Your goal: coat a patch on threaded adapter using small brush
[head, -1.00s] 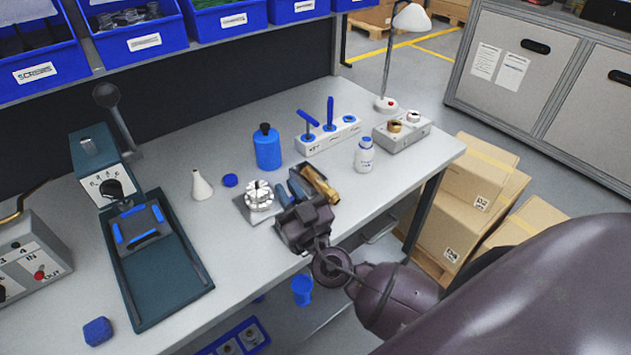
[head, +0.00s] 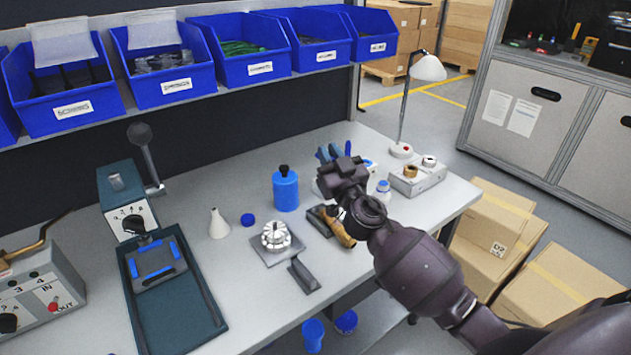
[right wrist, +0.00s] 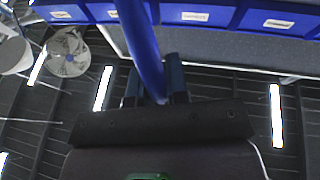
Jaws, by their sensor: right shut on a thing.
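My right gripper (head: 328,155) is over the back of the bench at the tool holder and is shut on the straight blue handle of what looks like the small brush. The blue handle (right wrist: 145,45) rises between the fingers in the right wrist view; its bristle end is not visible. The white tool holder (head: 317,188) is mostly hidden behind the gripper. A silvery round machined part (head: 276,236), apparently the threaded adapter, sits on a grey square plate (head: 290,253) near the front, left of and apart from my gripper. My left gripper is out of view.
A blue bottle (head: 286,192), white cone-shaped bottle (head: 219,224) and blue cap (head: 248,219) stand behind the part. A dark grey block (head: 304,276) and tan item (head: 341,232) lie nearby. A grey block with rings (head: 417,180) and lamp (head: 428,68) are right.

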